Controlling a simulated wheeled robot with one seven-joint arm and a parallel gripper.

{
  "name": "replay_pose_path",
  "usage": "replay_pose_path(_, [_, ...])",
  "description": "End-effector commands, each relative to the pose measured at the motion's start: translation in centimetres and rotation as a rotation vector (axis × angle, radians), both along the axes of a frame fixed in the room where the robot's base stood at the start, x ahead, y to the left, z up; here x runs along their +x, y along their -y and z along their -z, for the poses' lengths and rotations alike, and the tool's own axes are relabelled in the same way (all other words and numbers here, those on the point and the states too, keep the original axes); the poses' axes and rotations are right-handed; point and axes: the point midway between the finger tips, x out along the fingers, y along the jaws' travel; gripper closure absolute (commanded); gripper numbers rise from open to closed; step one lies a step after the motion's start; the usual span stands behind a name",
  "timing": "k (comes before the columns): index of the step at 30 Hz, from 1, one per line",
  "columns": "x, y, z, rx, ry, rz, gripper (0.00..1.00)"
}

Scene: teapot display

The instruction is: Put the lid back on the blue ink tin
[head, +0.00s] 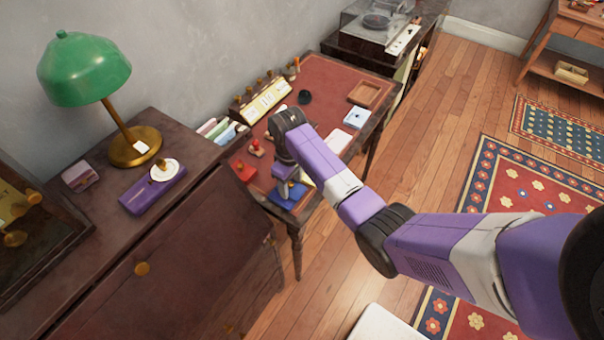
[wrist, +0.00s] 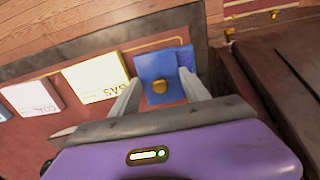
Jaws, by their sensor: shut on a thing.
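The blue lid (wrist: 152,66) with a round brass knob (wrist: 159,86) sits between my fingertips in the wrist view. My gripper (wrist: 159,80) is shut on this lid, with one finger at each side of it. A darker blue part, seemingly the blue ink tin (wrist: 187,57), shows beside and behind the lid at the desk's near end. In the head view my gripper (head: 288,186) points down over the blue tin (head: 277,198) and partly covers it. I cannot tell whether the lid touches the tin.
A pale yellow tin (wrist: 96,79) and a white one (wrist: 33,97) lie in a row beside the blue. A dark cabinet (head: 190,225) adjoins the desk.

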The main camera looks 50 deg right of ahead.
Motion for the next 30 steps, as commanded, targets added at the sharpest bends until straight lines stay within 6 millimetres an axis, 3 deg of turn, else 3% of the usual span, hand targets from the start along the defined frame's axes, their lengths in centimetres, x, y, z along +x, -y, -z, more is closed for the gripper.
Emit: replay_pose_path(30, [0.3, -1.8, -0.1, -0.001, 0.001, -0.01, 0.86])
